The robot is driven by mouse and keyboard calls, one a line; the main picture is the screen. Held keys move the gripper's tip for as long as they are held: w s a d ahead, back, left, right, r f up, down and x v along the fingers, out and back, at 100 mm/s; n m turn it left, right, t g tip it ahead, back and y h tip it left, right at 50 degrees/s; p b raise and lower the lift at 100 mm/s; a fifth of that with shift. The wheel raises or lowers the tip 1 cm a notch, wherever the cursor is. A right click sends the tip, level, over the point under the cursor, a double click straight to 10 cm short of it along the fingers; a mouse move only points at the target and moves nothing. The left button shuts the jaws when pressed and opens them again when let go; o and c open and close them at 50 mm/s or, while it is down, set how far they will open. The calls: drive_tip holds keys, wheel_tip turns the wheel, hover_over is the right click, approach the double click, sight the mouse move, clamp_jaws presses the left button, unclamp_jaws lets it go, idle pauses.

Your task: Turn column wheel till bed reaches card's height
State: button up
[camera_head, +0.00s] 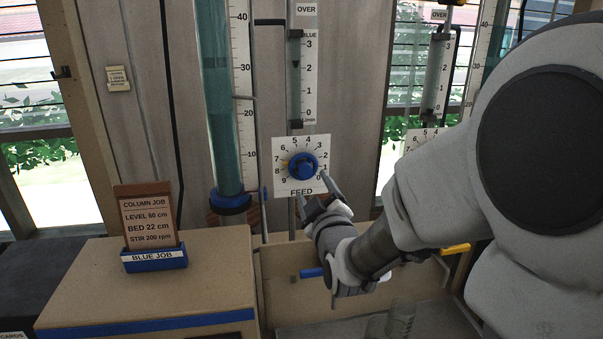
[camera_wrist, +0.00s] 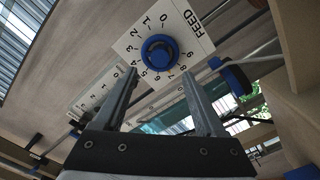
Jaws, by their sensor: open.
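The column (camera_head: 222,120) is an upright clear tube of blue-green liquid with a blue foot. A centimetre scale (camera_head: 244,100) runs beside it; I cannot make out a bed top. A blue wheel (camera_head: 302,166) sits on a white dial marked FEED, numbered 0 to 9; it also shows in the wrist view (camera_wrist: 158,52). The card (camera_head: 149,217) reads LEVEL 60 cm, BED 22 cm, STIR 200 rpm, and stands in a holder marked BLUE JOB. My gripper (camera_head: 316,193) is open and empty, just below and right of the wheel, with its fingers (camera_wrist: 161,85) pointing towards it.
A narrow gauge (camera_head: 302,75) marked OVER and BLUE stands above the dial. A second column set with its own dial (camera_head: 421,137) is at the right, partly behind my arm. A cardboard-coloured box (camera_head: 210,265) carries the card. Glass beakers (camera_head: 400,318) stand at the bottom.

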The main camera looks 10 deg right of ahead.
sight(305, 169)
drive_tip(key=w+p, duration=0.1)
drive_tip(key=w, duration=0.6)
drive_tip(key=shift+w, duration=0.5)
drive_tip(key=shift+w+r+b, duration=0.25)
drive_tip(key=shift+r+b, duration=0.05)
drive_tip(key=shift+b, duration=0.05)
drive_tip(key=shift+c, duration=0.3)
clamp_jaws()
